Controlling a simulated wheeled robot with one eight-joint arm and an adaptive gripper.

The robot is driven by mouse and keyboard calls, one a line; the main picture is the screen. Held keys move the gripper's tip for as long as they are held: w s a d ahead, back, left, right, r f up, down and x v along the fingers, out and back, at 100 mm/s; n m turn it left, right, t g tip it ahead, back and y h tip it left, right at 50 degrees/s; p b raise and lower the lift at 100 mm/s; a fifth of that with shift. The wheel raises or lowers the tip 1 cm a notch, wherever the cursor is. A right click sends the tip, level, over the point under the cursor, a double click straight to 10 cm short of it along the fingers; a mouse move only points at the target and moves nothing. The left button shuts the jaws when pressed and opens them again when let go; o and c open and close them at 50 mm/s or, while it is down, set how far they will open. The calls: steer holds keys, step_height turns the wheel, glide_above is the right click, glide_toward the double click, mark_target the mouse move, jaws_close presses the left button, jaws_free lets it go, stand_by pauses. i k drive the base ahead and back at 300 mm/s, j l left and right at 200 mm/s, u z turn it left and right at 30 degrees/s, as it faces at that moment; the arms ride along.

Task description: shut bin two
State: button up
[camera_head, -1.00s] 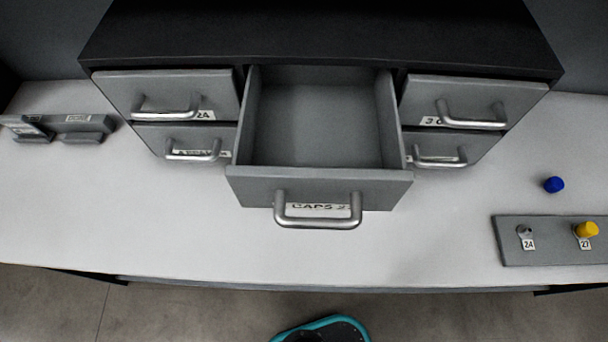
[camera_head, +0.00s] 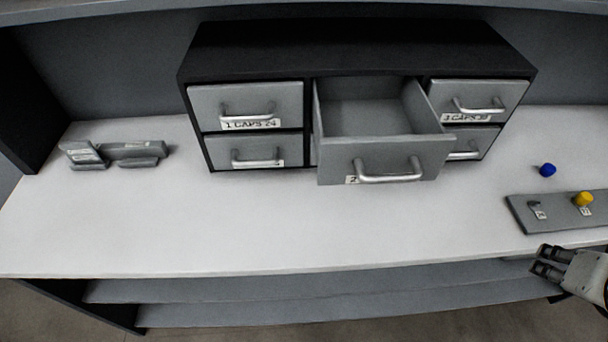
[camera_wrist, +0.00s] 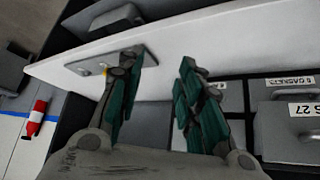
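Bin two (camera_head: 340,166) is the top middle drawer of the dark cabinet (camera_head: 350,45). It is pulled well out, its inside looks empty, and its front carries a silver bar handle (camera_head: 388,176) and a label starting with 2. My gripper (camera_head: 541,260) is at the lower right in the head view, beyond the counter's front edge, well apart from the drawer. In the wrist view its two green-padded fingers (camera_wrist: 160,62) are spread with nothing between them. A grey drawer front with a label ending in 27 (camera_wrist: 285,125) shows at the right there.
The other drawers, such as drawer one (camera_head: 245,105), look shut. A grey plate (camera_head: 555,212) with a yellow cap (camera_head: 583,199) lies at the right, a blue cap (camera_head: 547,170) behind it. A grey holder (camera_head: 115,153) stands left. The counter before the cabinet is clear.

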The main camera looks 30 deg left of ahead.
mark_target(382, 129)
steer(key=u, duration=1.25)
